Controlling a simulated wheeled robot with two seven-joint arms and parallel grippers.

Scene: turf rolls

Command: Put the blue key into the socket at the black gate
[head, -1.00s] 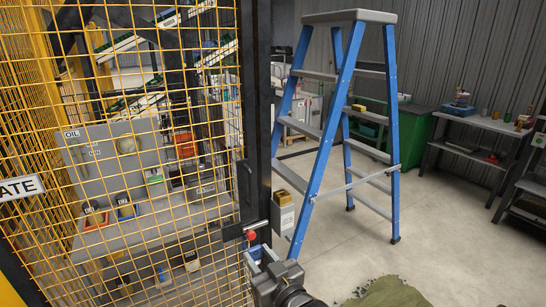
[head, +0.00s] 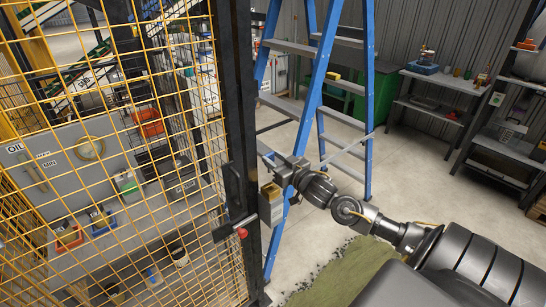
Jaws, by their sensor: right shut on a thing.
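The black gate post (head: 243,130) stands beside yellow mesh, with a black handle (head: 234,187) and a latch bar ending in a red knob (head: 242,233). A grey box with a brownish top (head: 271,208) shows just right of the post. I cannot make out the key socket for certain. My right gripper (head: 268,160) is right of the post, above the grey box in the picture, its jaws pointing left. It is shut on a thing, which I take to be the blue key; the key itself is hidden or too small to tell. My left gripper is not in view.
A blue stepladder (head: 316,80) stands behind my right gripper. Green turf (head: 335,272) lies on the floor below my arm. Behind the mesh is a grey bench (head: 130,240) with labelled bins. Shelving (head: 440,85) stands at the back right, with open floor before it.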

